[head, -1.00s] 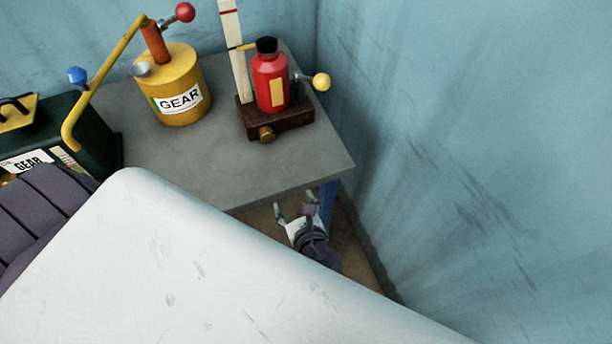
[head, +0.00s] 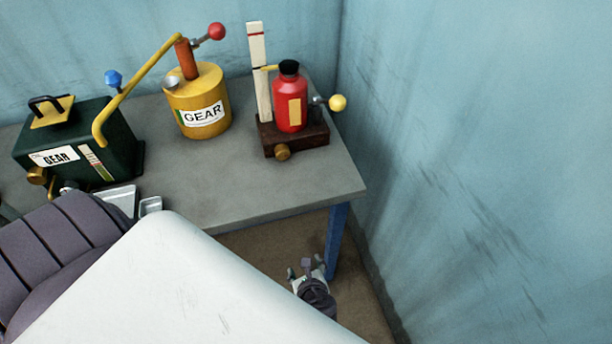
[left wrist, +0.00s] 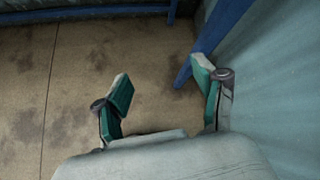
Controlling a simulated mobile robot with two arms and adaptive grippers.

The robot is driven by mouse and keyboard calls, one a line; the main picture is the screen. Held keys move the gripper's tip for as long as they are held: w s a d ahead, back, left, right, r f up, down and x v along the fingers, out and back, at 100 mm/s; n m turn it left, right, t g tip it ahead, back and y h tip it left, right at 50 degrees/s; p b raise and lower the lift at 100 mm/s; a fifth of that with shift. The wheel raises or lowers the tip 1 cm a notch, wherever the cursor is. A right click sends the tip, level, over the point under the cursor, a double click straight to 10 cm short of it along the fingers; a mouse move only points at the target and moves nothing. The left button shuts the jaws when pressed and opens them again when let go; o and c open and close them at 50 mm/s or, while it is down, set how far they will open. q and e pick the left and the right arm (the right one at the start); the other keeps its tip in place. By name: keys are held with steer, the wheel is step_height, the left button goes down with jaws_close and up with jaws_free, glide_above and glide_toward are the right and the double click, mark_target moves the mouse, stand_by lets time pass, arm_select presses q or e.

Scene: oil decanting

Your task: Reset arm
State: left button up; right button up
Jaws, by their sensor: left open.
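My left gripper (head: 305,267) hangs low beside the table, below its front edge and near the blue table leg (head: 337,240). In the left wrist view its two green-padded fingers (left wrist: 160,78) are spread apart with nothing between them. The floor (left wrist: 65,90) shows below, and the blue leg (left wrist: 212,40) shows close to the right finger. A large white part of my own body covers the bottom of the head view and hides most of the arm. My right gripper is not seen.
The grey table (head: 240,185) carries a dark green GEAR box (head: 110,135), a yellow GEAR can (head: 195,100) with a lever, and a red bottle (head: 290,100) on a dark wooden base (head: 300,141). A blue wall (head: 470,150) closes the right side.

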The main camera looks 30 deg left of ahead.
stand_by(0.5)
arm_select(q)
steer(key=s+a+f+n+g+h, duration=0.1)
steer(key=s+f+n+g+h, duration=0.15)
steer(key=s+f, duration=0.4)
steer(key=s+a+f+n+g+h, duration=0.1)
steer(key=s+f+n, duration=0.25)
steer(key=f, duration=0.65)
steer(key=s+a+f+n+g+h, duration=0.1)
steer(key=s+f+n, duration=0.4)
steer(key=s+n, duration=0.2)
steer(key=s+f+n+g+h, duration=0.1)
steer(key=s+f+n+h, duration=0.1)
steer(key=s+f+n, duration=0.3)
steer(key=s+n, duration=0.2)
steer(key=s, duration=0.2)
steer(key=shift+s+a+n, duration=0.2)
steer(key=shift+a+n, duration=0.15)
steer(key=shift+n, duration=0.05)
steer(key=shift+g, duration=0.25)
